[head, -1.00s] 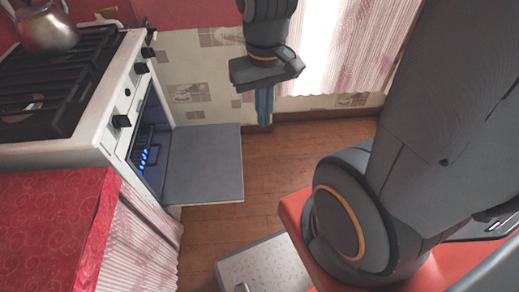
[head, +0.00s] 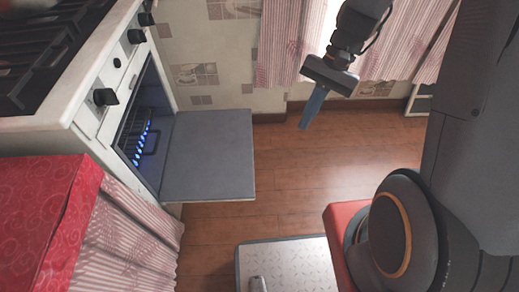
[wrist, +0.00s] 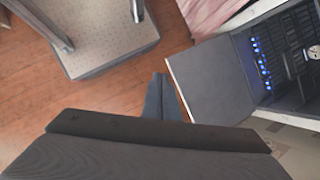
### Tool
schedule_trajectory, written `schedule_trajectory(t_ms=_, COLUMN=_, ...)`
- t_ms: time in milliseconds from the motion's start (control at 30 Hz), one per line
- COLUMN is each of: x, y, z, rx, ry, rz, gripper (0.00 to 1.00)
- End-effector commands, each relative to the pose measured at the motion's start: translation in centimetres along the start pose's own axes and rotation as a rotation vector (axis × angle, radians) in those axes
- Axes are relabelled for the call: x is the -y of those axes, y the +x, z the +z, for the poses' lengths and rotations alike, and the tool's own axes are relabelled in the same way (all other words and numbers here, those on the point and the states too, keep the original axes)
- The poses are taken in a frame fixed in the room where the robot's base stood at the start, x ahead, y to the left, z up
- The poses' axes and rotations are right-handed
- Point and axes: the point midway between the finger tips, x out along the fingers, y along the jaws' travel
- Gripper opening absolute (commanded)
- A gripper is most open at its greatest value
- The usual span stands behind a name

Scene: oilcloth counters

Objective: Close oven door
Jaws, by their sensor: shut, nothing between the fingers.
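The oven door (head: 210,155) is a flat grey panel. It is hinged down and lies open, roughly level, in front of the white oven (head: 120,75). Blue lights and a dark rack show inside the oven cavity. My gripper (head: 310,112) is shut and empty, its blue-grey fingers pointing down to the right of the door and apart from it in the head view. In the wrist view the shut fingers (wrist: 163,100) appear close beside the outer edge of the door (wrist: 208,80); I cannot tell the height gap.
A red cloth-covered counter (head: 45,205) with a striped skirt stands left of the door. A grey patterned platform (head: 300,270) is on the wooden floor (head: 300,190). A tiled wall and curtains are behind.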

Motion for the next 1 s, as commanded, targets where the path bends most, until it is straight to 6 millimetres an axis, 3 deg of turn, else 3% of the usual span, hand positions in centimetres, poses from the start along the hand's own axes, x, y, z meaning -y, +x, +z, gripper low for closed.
schedule_trajectory(t_ms=33, x=0.4, y=2.7, z=-2.5, rx=0.043, ry=0.054, rz=-0.030, gripper=0.00)
schedule_trajectory(t_ms=267, x=3.0, y=10.6, z=-10.6, rx=0.229, ry=0.294, rz=-0.196, gripper=0.00)
schedule_trajectory(t_ms=600, x=5.8, y=22.1, z=-23.6, rx=0.486, ry=0.608, rz=-0.473, gripper=0.00)
schedule_trajectory(t_ms=800, x=6.3, y=26.5, z=-29.3, rx=0.586, ry=0.726, rz=-0.606, gripper=0.00)
schedule_trajectory(t_ms=1000, x=6.6, y=28.1, z=-31.4, rx=0.625, ry=0.770, rz=-0.663, gripper=0.00)
